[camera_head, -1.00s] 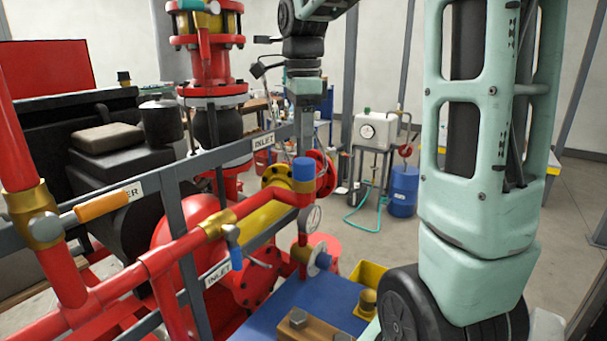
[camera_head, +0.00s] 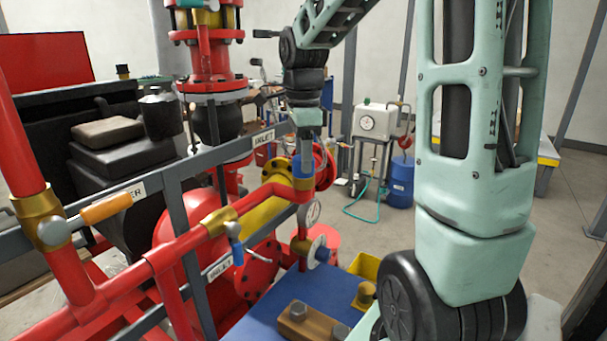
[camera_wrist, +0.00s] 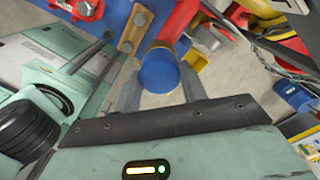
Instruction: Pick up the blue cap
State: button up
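The blue cap (camera_head: 299,169) sits on the upright end of a red pipe (camera_head: 262,197) in the head view. In the wrist view the cap (camera_wrist: 158,74) shows its round blue top, just ahead of and between my fingers. My gripper (camera_head: 307,150) points down right at the cap in the head view. In the wrist view my gripper (camera_wrist: 160,80) is open, with one grey finger on each side of the cap. I cannot tell whether the fingers touch it. The gripper partly hides the cap in the head view.
A grey rail (camera_head: 205,163) with labels runs behind the red pipe. A pressure gauge (camera_head: 310,213) sits close below the cap. A blue surface (camera_head: 262,315) carries a wooden block with bolts (camera_head: 312,322).

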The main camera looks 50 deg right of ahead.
jog(key=shift+r, duration=0.1)
notch_tip(320, 180, up, 9)
jog(key=shift+b, duration=1.05)
jog(key=shift+r, duration=0.45)
